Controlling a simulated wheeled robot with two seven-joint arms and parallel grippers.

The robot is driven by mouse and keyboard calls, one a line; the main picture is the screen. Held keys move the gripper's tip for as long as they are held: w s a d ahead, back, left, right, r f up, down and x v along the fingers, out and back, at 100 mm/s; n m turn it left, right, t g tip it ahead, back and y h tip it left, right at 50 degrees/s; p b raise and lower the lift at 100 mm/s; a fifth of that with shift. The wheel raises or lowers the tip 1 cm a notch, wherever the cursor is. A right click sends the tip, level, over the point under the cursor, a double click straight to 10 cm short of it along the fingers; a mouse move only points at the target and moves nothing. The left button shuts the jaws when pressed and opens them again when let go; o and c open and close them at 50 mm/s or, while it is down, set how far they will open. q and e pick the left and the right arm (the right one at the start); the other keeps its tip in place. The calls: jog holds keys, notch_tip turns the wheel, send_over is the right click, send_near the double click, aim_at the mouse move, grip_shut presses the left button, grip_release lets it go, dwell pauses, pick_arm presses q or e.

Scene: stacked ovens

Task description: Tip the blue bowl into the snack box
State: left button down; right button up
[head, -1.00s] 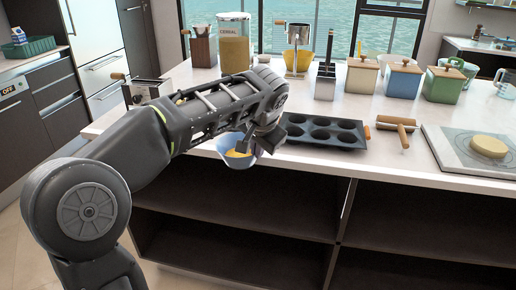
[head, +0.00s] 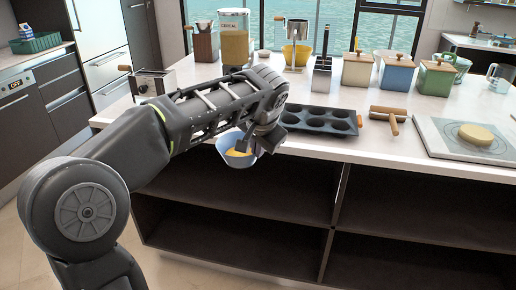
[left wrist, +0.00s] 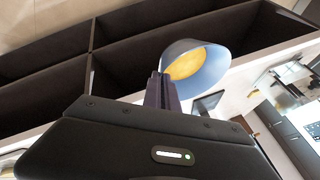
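The blue bowl (head: 236,158) holds something yellow-orange and hangs in front of the counter's front edge, below my left gripper (head: 262,146). It also shows in the left wrist view (left wrist: 208,62), at the tip of the dark fingers (left wrist: 162,92). The fingers look closed together on the bowl's rim. The bowl is off the counter, and my arm hides part of it in the head view. I cannot make out a snack box for certain in either view. My right gripper is not in view.
A muffin tin (head: 322,121), a rolling pin (head: 390,117) and a board with dough (head: 440,135) lie near the counter's front. Open shelves (head: 250,195) are under the counter.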

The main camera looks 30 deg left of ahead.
pick_arm(q)
jog(key=d+f+n+p, duration=0.1)
jog(key=d+f+p, duration=0.1)
jog(key=d, duration=0.3)
jog(key=s+d+f+p, duration=0.1)
jog(key=d+f+p, duration=0.1)
jog(key=d+p, duration=0.2)
jog(key=d+f+n+y+p, duration=0.1)
jog(key=d+f+p, duration=0.2)
jog(key=d, duration=0.4)
jog(key=shift+s+n+g, duration=0.15)
jog(key=shift+n+g, duration=0.15)
jog(key=shift+g, duration=0.1)
